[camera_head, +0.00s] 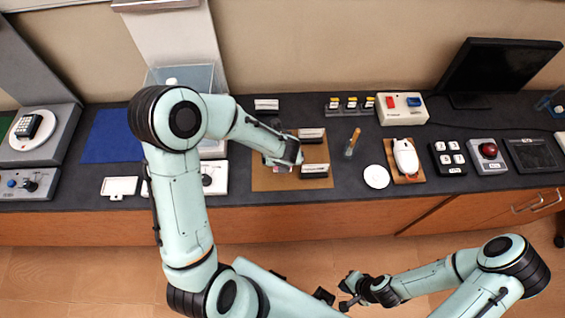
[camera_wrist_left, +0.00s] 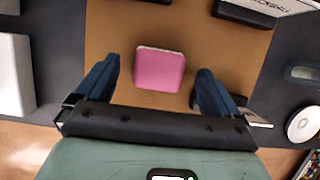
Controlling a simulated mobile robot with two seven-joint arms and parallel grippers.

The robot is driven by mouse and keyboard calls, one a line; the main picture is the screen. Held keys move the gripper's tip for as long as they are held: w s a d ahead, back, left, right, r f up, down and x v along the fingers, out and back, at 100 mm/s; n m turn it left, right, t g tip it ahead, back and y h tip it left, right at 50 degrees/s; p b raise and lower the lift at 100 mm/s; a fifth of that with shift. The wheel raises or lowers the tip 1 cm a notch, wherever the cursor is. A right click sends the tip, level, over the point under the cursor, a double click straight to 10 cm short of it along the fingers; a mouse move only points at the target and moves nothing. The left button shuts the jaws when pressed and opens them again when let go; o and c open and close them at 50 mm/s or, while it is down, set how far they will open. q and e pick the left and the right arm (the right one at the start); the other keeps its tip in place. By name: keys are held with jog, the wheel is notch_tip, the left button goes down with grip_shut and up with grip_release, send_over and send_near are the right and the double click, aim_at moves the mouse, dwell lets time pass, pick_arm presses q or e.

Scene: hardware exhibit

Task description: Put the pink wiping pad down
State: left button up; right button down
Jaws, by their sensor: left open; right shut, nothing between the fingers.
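The pink wiping pad (camera_wrist_left: 160,69) lies on the brown mat (camera_wrist_left: 115,32) in the left wrist view, between the spread fingers of my left gripper (camera_wrist_left: 155,80). Clear gaps show on both sides of the pad, so the fingers do not touch it. In the head view my left gripper (camera_head: 287,160) is low over the mat (camera_head: 262,181) and hides most of the pad. My right gripper (camera_head: 340,295) is shut and empty, low at the bottom of the head view, away from the counter.
Black-and-white labelled blocks (camera_head: 315,170) stand on the mat beside my left gripper. A brush (camera_head: 352,142), a white disc (camera_head: 376,177) and a white device on a wooden board (camera_head: 406,158) are to the right. A blue mat (camera_head: 112,137) lies bare at the left.

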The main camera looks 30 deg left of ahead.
pick_arm(q)
jog(key=shift+x, duration=1.2)
jog(key=c, duration=1.2)
jog(key=shift+r, duration=0.1)
